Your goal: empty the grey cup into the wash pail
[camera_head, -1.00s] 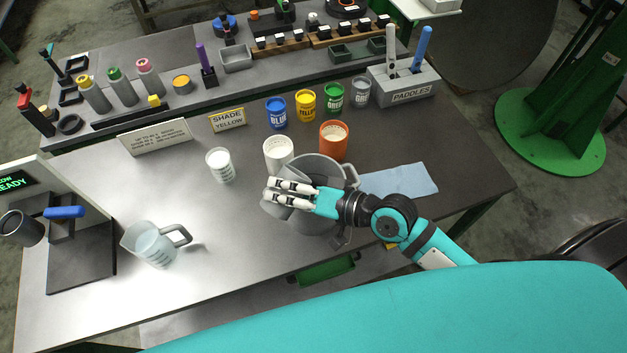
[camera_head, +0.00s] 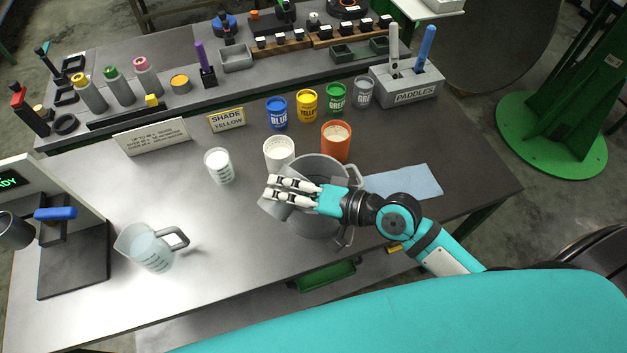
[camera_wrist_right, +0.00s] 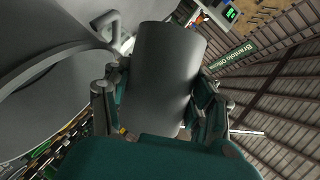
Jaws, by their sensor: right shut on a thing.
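The grey cup (camera_head: 271,207) is held in my right gripper (camera_head: 274,189), over the left part of the wash pail. The cup is strongly tilted. In the right wrist view the cup (camera_wrist_right: 160,72) sits between the fingers and its smooth grey side faces the camera. The wash pail (camera_head: 318,226) is a wide grey metal pail with side handles, on the table's front part. Its curved wall and rim fill the left of the right wrist view (camera_wrist_right: 45,45). The cup's mouth and any flow from it cannot be made out. My left gripper is out of view.
A white cup (camera_head: 279,151) and an orange cup (camera_head: 336,140) stand just behind the pail. A blue cloth (camera_head: 412,182) lies to its right. Table between jug and pail is clear.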

